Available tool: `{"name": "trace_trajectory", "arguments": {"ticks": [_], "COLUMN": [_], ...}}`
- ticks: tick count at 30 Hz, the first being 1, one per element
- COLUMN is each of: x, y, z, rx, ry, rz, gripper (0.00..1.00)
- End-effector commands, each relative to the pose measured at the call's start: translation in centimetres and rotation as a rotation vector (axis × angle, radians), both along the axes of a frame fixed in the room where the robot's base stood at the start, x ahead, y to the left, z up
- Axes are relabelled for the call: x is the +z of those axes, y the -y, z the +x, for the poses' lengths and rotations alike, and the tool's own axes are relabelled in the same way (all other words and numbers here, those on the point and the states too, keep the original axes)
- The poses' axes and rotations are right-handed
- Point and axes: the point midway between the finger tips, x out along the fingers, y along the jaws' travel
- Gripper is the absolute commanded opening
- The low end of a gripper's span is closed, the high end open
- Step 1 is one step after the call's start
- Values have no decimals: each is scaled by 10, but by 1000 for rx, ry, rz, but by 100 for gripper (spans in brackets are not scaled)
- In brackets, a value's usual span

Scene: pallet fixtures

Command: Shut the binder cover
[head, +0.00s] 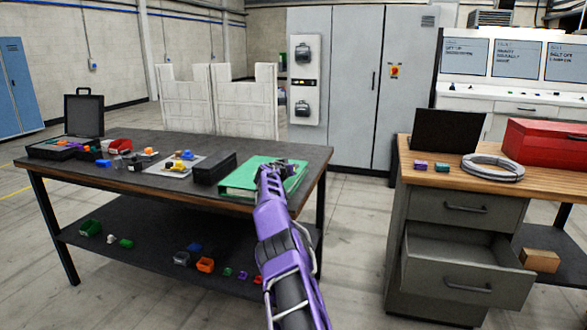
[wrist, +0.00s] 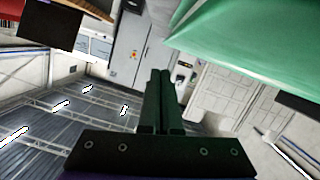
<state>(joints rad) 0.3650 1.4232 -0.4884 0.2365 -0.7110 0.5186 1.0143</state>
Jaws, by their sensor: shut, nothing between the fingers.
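The green binder (head: 237,179) lies at the right end of the dark worktable. My arm and gripper hide part of its right side, so I cannot tell the exact angle of its cover. My gripper (head: 282,164) is over the binder's right part in the head view. In the wrist view its two fingers (wrist: 160,75) are together and hold nothing. A broad green face of the binder (wrist: 250,45) fills the upper right of the wrist view, close to the fingertips. I cannot tell whether they touch it.
The dark worktable (head: 130,182) also holds a black box (head: 213,168), an upright open black case (head: 84,115) and several small coloured parts. Small bins stand on its lower shelf. To the right, a wooden-topped bench (head: 445,182) has an open drawer (head: 460,262).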

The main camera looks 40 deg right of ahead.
Motion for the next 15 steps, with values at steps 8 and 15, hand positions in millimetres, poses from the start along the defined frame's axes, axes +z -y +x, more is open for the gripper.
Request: {"name": "trace_trajectory", "arguments": {"ticks": [8,15], "x": [24,42], "y": [-1,-12], "z": [-2,-4], "rx": [0,5], "ry": [3,-4], "rz": [-1,-5], "gripper": [0,0]}}
